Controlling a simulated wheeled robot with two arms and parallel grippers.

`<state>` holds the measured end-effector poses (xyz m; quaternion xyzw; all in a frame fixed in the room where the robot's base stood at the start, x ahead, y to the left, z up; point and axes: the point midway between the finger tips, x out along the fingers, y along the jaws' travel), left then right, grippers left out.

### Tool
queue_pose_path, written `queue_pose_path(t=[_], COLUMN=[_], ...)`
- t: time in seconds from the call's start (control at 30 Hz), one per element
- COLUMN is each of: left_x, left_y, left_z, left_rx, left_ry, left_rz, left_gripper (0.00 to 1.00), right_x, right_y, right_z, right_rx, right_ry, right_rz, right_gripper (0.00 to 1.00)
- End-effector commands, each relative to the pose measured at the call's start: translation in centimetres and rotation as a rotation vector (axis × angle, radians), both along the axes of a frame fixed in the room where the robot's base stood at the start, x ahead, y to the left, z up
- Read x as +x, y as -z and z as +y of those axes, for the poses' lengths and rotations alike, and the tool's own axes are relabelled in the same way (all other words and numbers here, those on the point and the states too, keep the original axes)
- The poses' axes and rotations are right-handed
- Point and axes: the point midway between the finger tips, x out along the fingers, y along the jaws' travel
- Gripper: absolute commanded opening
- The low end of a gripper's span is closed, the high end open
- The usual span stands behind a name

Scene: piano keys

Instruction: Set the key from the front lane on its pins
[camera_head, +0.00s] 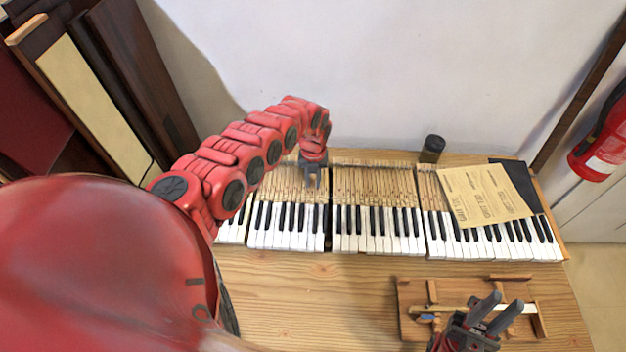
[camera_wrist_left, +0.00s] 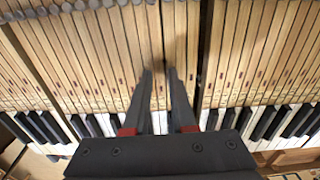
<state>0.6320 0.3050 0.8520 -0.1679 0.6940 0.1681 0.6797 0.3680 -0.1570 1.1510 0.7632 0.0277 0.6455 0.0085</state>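A long pale wooden key (camera_head: 455,309) lies across the wooden tray (camera_head: 412,286) at the front right. My right gripper (camera_head: 496,308) is over the tray with its fingers apart, one near each side of the key; I cannot tell whether they touch it. My left gripper (camera_head: 313,183) points down over the wooden rear parts of the keyboard (camera_head: 375,186). In the left wrist view its fingers (camera_wrist_left: 162,75) are a little apart, with a strip of wooden key and a white key front showing between them. The pins are not clear.
A dark gap (camera_head: 327,218) shows between key groups beside my left gripper. A dark jar (camera_head: 432,148) stands behind. The bare table (camera_head: 310,290) is clear in front.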

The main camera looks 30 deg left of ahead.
Motion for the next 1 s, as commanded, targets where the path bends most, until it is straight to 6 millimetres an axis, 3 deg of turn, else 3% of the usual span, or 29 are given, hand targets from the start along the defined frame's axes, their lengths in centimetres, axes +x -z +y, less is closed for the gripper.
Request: queue_pose_path(t=[0.53,1.0], left_x=[0.0,0.0], left_y=[-0.1,-2.3], left_z=[0.0,0.0], left_rx=[0.0,0.0], left_ry=[0.0,0.0], left_rz=[0.0,0.0], left_gripper=[0.23,0.23], right_x=[0.0,0.0], right_y=[-0.1,-1.8], right_z=[0.0,0.0], right_rx=[0.0,0.0], right_ry=[0.0,0.0], right_rz=[0.0,0.0], right_gripper=[0.26,0.26])
